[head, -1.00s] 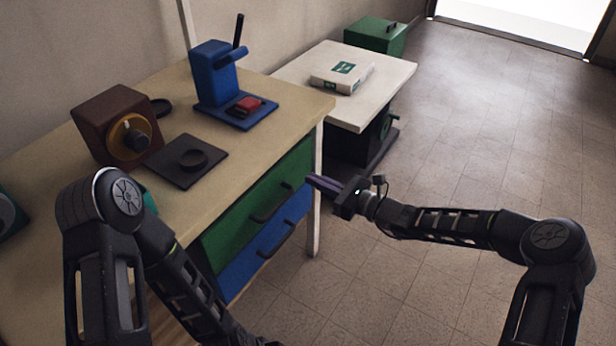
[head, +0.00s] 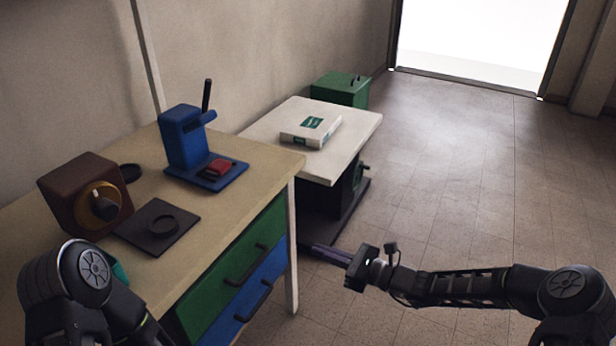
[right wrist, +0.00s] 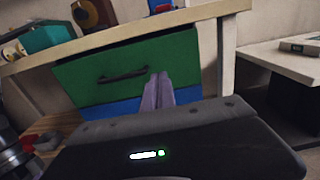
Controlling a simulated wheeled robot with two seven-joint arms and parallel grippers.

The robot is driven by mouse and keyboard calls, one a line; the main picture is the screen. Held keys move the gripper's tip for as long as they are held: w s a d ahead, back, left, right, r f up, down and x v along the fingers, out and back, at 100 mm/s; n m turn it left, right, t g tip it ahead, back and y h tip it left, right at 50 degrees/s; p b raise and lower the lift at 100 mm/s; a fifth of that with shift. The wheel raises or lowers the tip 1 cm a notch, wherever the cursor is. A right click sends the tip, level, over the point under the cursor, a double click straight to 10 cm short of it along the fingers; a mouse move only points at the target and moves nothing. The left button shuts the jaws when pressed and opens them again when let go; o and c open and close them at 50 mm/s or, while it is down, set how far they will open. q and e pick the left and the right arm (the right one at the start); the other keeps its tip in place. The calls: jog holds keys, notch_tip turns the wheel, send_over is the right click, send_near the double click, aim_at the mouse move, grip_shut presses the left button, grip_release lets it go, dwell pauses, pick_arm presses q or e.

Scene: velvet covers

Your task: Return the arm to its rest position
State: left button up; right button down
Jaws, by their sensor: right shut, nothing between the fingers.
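My right gripper (head: 330,254) is out over the floor, in front of the workbench's right leg in the head view. Its purple-grey fingers are together and empty. In the right wrist view the shut fingers (right wrist: 158,92) appear in front of the green drawer (right wrist: 110,75), with no contact that I can make out. My left arm (head: 85,290) shows at the lower left of the head view, beside the workbench; its gripper is out of the frame.
The workbench (head: 255,170) carries a blue press (head: 185,140), a brown box with a dial (head: 75,195) and a dark plate (head: 140,235). A white table (head: 355,125) holds a flat box (head: 310,132); a green bin (head: 340,90) stands behind. Floor (head: 450,180) to the right is clear.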

jog(key=shift+f, duration=0.1)
jog(key=s+a+f+n+g+h+p, duration=0.1)
jog(key=s+f+n+g+h, duration=0.3)
jog(key=s+f, duration=0.45)
jog(key=s+f+n+g+h+p, duration=0.25)
jog(key=s+f+n, duration=0.25)
jog(key=s+f, duration=0.35)
jog(key=s+r+n+g+h+p, duration=0.1)
jog(key=s+r+n+h+p, duration=0.1)
jog(key=s+n+p, duration=0.2)
jog(key=s+r+n+g+h+p, duration=0.1)
jog(key=s+n+p, duration=0.3)
jog(key=s+n, duration=0.5)
jog(key=s+r+h, duration=0.1)
jog(key=s, duration=0.2)
jog(key=shift+s+n, duration=0.2)
jog(key=shift+n, duration=0.1)
jog(key=shift+h, duration=0.25)
